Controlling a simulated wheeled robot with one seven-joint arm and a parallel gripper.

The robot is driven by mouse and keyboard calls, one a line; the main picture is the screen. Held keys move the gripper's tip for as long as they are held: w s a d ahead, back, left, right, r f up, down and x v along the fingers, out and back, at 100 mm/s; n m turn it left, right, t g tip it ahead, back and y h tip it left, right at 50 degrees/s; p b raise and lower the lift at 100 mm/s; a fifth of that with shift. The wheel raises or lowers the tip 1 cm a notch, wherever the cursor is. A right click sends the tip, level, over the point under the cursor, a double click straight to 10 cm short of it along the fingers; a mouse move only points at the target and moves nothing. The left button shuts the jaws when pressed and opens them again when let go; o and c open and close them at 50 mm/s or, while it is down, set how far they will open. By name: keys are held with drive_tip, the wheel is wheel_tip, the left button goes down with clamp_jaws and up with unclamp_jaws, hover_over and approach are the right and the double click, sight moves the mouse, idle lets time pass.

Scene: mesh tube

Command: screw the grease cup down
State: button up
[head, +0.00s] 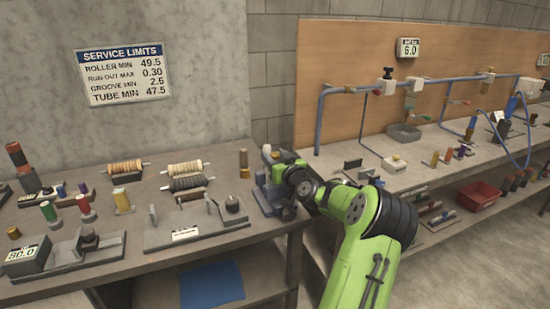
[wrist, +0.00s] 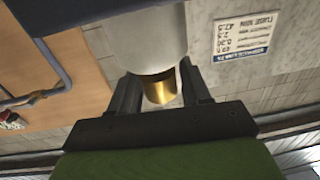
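My gripper (wrist: 161,88) shows in the wrist view with its two dark fingers apart. A brass-coloured round piece (wrist: 160,88), which looks like the grease cup, sits between the fingers at the end of a pale grey cylinder (wrist: 157,38). The fingers come close to its sides, but I cannot tell whether they press on it. In the head view my green arm reaches the blue-grey fixture (head: 266,196) at the bench's right end. A pale round top (head: 267,149) shows just left of my gripper. The cup and fingertips are hidden there.
A pipework bench (head: 430,160) is on the right, with a red tray (head: 478,196) beneath.

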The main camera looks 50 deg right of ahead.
drive_tip(key=c, duration=0.7)
drive_tip(key=shift+o, duration=0.2)
drive_tip(key=shift+w+a+f+m+g+h+b, duration=0.1)
drive_tip(key=shift+w+a+m+g+h+b, duration=0.05)
drive_tip(key=shift+m+g+h+b, duration=0.65)
drive_tip(key=shift+m+h+p, duration=0.4)
drive_tip(key=shift+h+p, duration=0.05)
drive_tip(key=shift+h, duration=0.35)
drive_tip(key=shift+m+g+h+p, duration=0.65)
drive_tip(key=shift+g+h, duration=0.25)
drive_tip(key=shift+g, duration=0.2)
drive_tip(key=shift+m+g+h, duration=0.4)
drive_tip(key=shift+m, duration=0.15)
drive_tip(key=shift+s, duration=0.2)
drive_tip(key=o, duration=1)
drive_tip(key=shift+d, duration=0.2)
drive_tip(key=shift+c, duration=0.2)
